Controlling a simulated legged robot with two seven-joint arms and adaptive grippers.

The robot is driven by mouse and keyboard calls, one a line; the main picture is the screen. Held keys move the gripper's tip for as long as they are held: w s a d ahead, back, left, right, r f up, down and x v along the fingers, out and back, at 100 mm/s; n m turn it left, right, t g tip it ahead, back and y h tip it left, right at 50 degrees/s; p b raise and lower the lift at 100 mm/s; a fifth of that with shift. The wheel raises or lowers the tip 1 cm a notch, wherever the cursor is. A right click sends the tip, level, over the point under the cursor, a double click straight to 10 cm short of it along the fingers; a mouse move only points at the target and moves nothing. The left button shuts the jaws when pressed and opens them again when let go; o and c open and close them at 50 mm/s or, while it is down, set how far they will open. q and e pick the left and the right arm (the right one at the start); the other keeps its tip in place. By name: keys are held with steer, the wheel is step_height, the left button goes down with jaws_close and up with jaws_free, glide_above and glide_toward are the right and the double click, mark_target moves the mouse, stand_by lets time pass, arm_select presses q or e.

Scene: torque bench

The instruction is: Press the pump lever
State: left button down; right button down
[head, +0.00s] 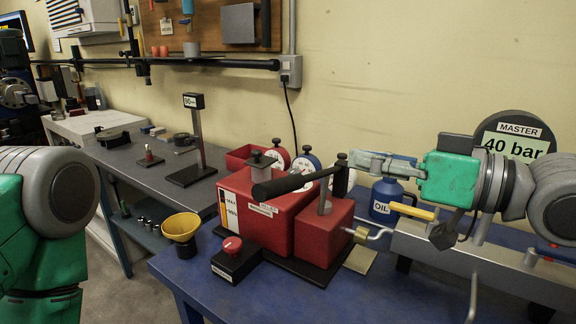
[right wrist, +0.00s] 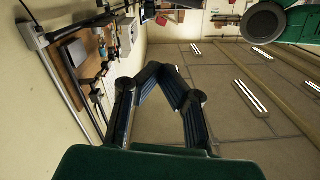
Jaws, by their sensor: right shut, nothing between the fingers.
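The pump is a red box (head: 270,215) on a dark base on the blue bench. Its lever (head: 296,182) has a black grip at the left end and slopes up to the right across the box top. My right gripper (head: 362,161) comes in from the right, shut and empty, with its fingertips just right of the lever's raised end. Whether they touch the lever or a post there I cannot tell. The right wrist view shows the closed fingers (right wrist: 160,76) with nothing between them. My left gripper is out of view; only its arm shows.
A yellow funnel cup (head: 181,227) and a red-button box (head: 234,260) stand front left of the pump. A blue oil can (head: 386,200) and a gauge reading 40 bar (head: 514,142) are at the right. Dial gauges (head: 304,168) stand behind the pump.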

steer(key=w+a+f, duration=0.4)
steer(key=w+a, duration=0.1)
steer(key=a, duration=0.3)
steer(key=shift+w+a+f, duration=0.3)
steer(key=shift+w+a, duration=0.05)
steer(key=shift+a, duration=0.05)
